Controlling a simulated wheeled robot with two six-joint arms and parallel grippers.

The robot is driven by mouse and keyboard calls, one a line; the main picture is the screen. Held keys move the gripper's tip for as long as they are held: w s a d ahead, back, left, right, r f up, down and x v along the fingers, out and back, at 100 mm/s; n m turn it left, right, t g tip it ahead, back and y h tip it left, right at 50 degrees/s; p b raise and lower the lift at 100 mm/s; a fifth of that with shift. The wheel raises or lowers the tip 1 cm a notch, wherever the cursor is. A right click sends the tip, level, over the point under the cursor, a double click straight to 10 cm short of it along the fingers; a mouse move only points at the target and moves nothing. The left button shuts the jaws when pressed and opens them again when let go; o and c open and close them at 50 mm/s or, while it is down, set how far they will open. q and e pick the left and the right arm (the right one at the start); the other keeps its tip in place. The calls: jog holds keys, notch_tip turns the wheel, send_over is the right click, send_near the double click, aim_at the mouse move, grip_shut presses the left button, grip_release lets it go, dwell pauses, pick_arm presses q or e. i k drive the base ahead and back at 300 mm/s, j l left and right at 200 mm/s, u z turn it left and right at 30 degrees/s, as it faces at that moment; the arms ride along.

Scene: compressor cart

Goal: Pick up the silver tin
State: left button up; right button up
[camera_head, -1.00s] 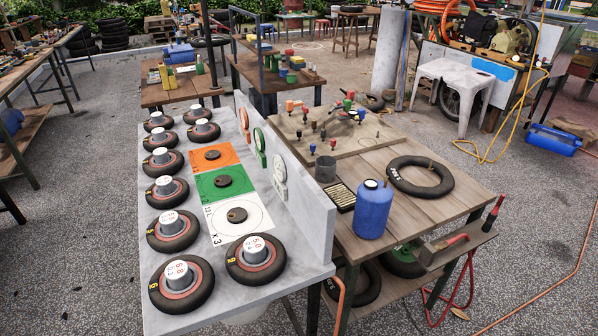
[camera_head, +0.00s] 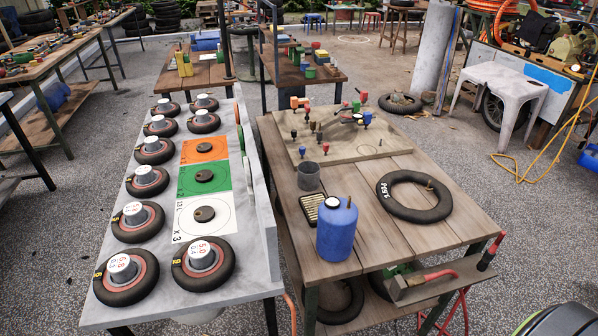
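A small grey, silver-looking tin (camera_head: 309,176) stands upright on the wooden table (camera_head: 385,240), near its left edge. It is a short open-topped cylinder. A sandy board (camera_head: 350,147) with several small coloured knobbed pieces lies just behind it. A dark-framed tray (camera_head: 312,207) lies in front of it, and a blue bottle (camera_head: 337,232) stands at the front right of that tray. Neither of my grippers shows in the head view, and nothing covers the tin.
A black tyre ring (camera_head: 414,196) lies right of the tin. A grey bench (camera_head: 250,277) with several small wheels and an upright panel (camera_head: 262,205) stands to the left. A red-handled hammer (camera_head: 425,278) lies on a front ledge. A dark rounded shape at bottom right is unclear.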

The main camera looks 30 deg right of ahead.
aim_at(308, 171)
jog(key=l, duration=0.4)
jog(key=k+l+u, duration=0.15)
jog(key=l, duration=0.65)
jog(key=k+l+u, duration=0.1)
jog(key=l, duration=0.3)
jog(key=k+l+u, duration=0.1)
jog(key=l, duration=0.3)
jog(key=k+l, duration=0.2)
jog(key=l, duration=0.2)
